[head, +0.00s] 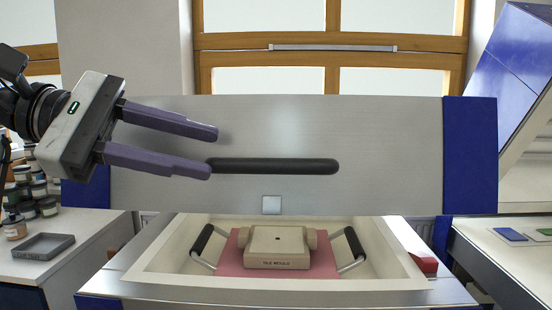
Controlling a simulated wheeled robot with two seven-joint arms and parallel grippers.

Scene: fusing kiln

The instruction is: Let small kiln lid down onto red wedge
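My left gripper (213,151) is open and in front of the lid at the handle's left end. Its lower fingertip overlaps that end in the picture; I cannot tell whether they touch. The upper finger is above the handle's level. The red wedge (424,264) sits at the right rim of the open kiln (160,262). My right gripper is not in view.
A tile mould (277,262) lies inside the kiln on a pink-red sheet (235,268), with a black-gripped handle on each side. A grey tray (44,246) and jars (48,207) are on the left bench. A blue tile (510,234) is on the right bench.

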